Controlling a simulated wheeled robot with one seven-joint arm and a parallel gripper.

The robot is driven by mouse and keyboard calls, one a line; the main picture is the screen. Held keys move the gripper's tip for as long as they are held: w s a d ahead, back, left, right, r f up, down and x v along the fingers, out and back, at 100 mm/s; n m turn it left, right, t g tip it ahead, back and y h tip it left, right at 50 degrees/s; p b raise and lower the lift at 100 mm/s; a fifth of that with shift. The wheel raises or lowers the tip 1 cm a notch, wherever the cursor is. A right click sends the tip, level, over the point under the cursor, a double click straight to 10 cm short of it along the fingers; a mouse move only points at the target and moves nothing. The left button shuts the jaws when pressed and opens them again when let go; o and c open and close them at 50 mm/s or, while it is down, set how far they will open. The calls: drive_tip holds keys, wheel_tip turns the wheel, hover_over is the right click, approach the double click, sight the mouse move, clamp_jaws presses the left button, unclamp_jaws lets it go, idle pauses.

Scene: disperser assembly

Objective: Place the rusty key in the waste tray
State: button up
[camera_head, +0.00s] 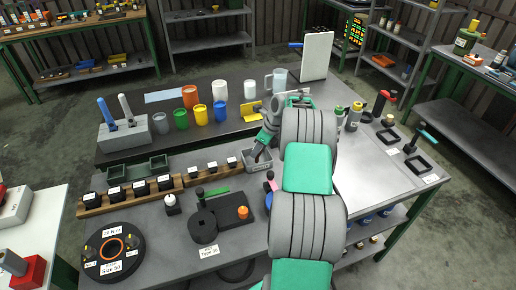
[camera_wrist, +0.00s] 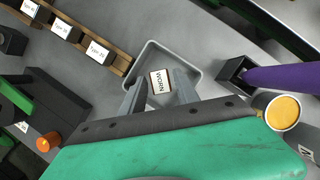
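A small block with a white label reading "WORN" and a brownish edge (camera_wrist: 161,82) appears inside the grey tray (camera_wrist: 184,61) in the wrist view; I take it as the rusty key. Whether it rests on the tray floor is hard to tell. My gripper (camera_wrist: 160,88) points down into the tray, one finger on each side of the block, with a visible gap to it. In the head view the grey tray (camera_head: 248,167) stands mid-table, with my gripper (camera_head: 258,154) over it. The block is not clear there.
A wooden rack (camera_wrist: 118,62) with labelled blocks lies left of the tray. A dark square holder with a purple-handled tool (camera_wrist: 280,78) and a yellow-topped cup (camera_wrist: 284,108) stand close on the right. Coloured cups (camera_head: 201,114) stand behind on a shelf.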

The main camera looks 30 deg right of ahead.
drive_tip(key=shift+o, duration=0.8)
drive_tip(key=shift+r, duration=0.25)
drive_tip(key=v, duration=1.2)
drive_tip(key=s+a+r+n, duration=0.1)
drive_tip(key=a+r+n, duration=0.4)
drive_tip(key=a, duration=0.4)
drive_tip(key=s+a+r+n, duration=0.2)
drive_tip(key=a+r+n, duration=0.1)
drive_tip(key=a+n, duration=0.5)
drive_tip(key=s+a+f+n+h, duration=0.2)
drive_tip(key=s+a+n, duration=1.3)
drive_tip(key=s+n, duration=0.2)
drive_tip(key=shift+s+t+b, duration=0.3)
